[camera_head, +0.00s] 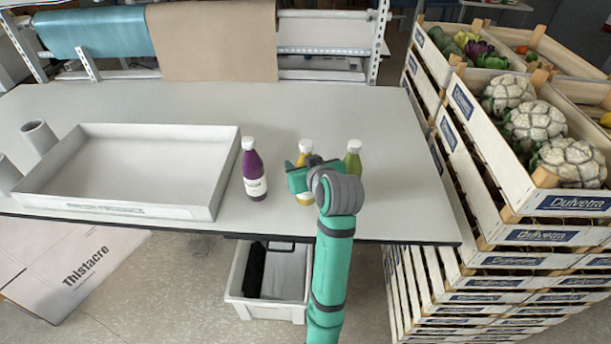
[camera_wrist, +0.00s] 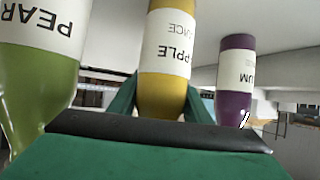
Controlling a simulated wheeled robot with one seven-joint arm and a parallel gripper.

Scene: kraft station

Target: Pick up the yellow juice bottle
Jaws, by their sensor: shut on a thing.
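The yellow juice bottle (camera_head: 304,148) stands on the table between a purple bottle (camera_head: 254,172) on its left and a green bottle (camera_head: 353,157) on its right. My gripper (camera_head: 303,178) is at the yellow bottle and hides much of it in the head view. In the wrist view, which is upside down, the yellow bottle (camera_wrist: 167,60) sits between my green fingers, and my gripper (camera_wrist: 160,103) is shut on it. The green bottle (camera_wrist: 40,80) and the purple bottle (camera_wrist: 236,80) show on either side, apart from the yellow one.
A white tray (camera_head: 218,180) lies on the table (camera_head: 330,105) at the left, beside the purple bottle. Stacked wooden crates (camera_head: 480,215) with vegetables stand close at the right edge. A white bin (camera_head: 245,298) is on the floor. The table behind the bottles is clear.

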